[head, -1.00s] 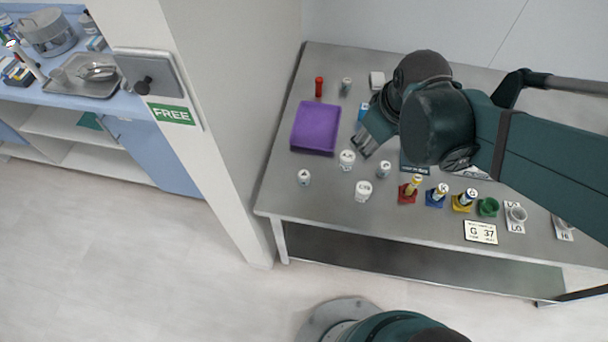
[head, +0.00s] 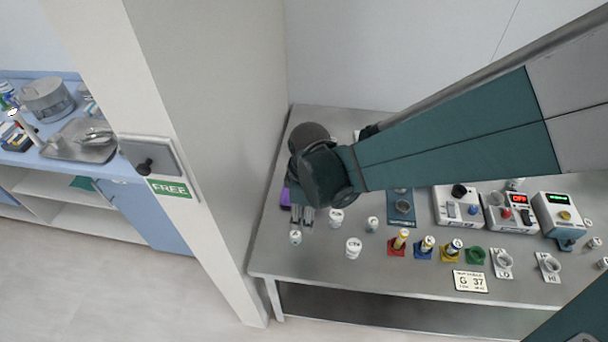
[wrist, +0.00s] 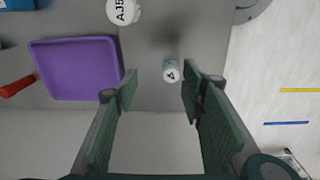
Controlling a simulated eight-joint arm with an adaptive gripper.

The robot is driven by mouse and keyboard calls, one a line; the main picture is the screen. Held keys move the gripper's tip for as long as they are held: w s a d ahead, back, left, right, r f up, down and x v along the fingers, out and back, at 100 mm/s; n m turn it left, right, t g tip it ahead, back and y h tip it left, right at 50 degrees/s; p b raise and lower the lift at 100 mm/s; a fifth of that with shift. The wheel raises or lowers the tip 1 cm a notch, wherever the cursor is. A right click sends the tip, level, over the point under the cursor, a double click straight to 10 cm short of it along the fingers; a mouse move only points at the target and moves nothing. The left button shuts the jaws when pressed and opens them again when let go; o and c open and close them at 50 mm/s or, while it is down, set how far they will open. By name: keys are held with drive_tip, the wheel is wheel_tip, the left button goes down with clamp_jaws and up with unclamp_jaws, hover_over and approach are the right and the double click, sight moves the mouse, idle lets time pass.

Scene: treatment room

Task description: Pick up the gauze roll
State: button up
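No item is clearly recognisable as the gauze roll. A small white cylinder (wrist: 171,71) with a dark mark on its top stands between and beyond my fingertips in the wrist view; it appears to be the leftmost white cylinder (head: 295,237) in the head view. My gripper (wrist: 160,82) is open, with nothing held between its fingers. In the head view my gripper (head: 302,215) is over the left part of the metal table (head: 300,263). A larger white cylinder (wrist: 124,10) marked "AJ5" is at the top of the wrist view.
A purple tray (wrist: 78,68) lies left of my fingers in the wrist view, with a red object (wrist: 16,87) beside it. More white containers (head: 353,248) stand close by. Coloured holders with vials (head: 398,243) and devices (head: 456,207) are farther right. A wall pillar borders the table's left.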

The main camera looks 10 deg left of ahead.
sight(295, 234)
drive_tip(key=shift+n+g, duration=0.3)
drive_tip(key=shift+n, duration=0.6)
drive_tip(key=shift+s+a+f+p, duration=0.2)
drive_tip(key=shift+s+a+f, duration=0.15)
drive_tip(key=shift+a+f, duration=0.35)
drive_tip(key=shift+s+a+f+p, duration=0.15)
drive_tip(key=shift+s+a+f, duration=0.3)
drive_tip(key=shift+a, duration=0.4)
drive_tip(key=shift+w, duration=0.1)
drive_tip(key=shift+f, duration=0.1)
drive_tip(key=shift+f, duration=1.25)
drive_tip(key=shift+d+f+b, duration=0.15)
drive_tip(key=shift+f+b, duration=0.45)
drive_tip(key=shift+f, duration=2)
drive_tip(key=c, duration=0.8)
